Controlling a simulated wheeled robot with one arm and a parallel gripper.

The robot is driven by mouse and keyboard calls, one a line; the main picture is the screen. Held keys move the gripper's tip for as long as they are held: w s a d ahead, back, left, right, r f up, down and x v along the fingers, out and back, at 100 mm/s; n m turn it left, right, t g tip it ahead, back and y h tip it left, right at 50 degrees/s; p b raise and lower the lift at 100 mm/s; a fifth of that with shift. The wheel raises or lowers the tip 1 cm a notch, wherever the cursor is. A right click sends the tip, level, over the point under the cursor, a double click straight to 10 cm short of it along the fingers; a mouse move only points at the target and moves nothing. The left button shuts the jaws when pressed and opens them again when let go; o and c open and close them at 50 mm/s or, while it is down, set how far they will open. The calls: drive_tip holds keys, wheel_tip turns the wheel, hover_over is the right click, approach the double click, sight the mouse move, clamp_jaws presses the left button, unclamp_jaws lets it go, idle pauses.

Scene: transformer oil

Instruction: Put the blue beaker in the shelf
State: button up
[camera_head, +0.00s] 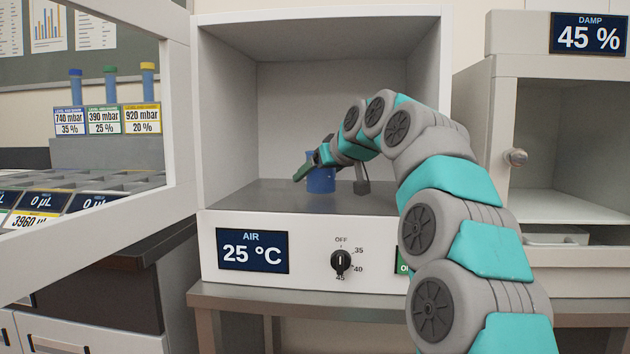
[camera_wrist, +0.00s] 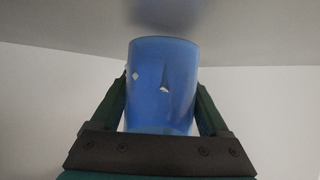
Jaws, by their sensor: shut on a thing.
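The blue beaker (camera_head: 320,180) is inside the open white chamber marked AIR 25 °C, close to the chamber's grey floor (camera_head: 262,196). I cannot tell whether it touches the floor. My gripper (camera_head: 318,172) reaches into the chamber from the right and is shut on the beaker. In the wrist view the beaker (camera_wrist: 162,85) sits between the two dark green fingers of my gripper (camera_wrist: 162,105), one on each side. Part of the beaker is hidden by the gripper in the head view.
The chamber's door frame (camera_head: 178,110) stands open at the left. A second cabinet marked DAMP 45 % (camera_head: 565,130) is at the right. A rack (camera_head: 105,150) with several capped tubes is at the left. The chamber has free floor left of the beaker.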

drive_tip(key=shift+f, duration=0.5)
drive_tip(key=shift+f, duration=0.1)
drive_tip(key=o, duration=1.3)
drive_tip(key=shift+s, duration=0.1)
drive_tip(key=v, duration=1.2)
drive_tip(key=shift+b, duration=0.4)
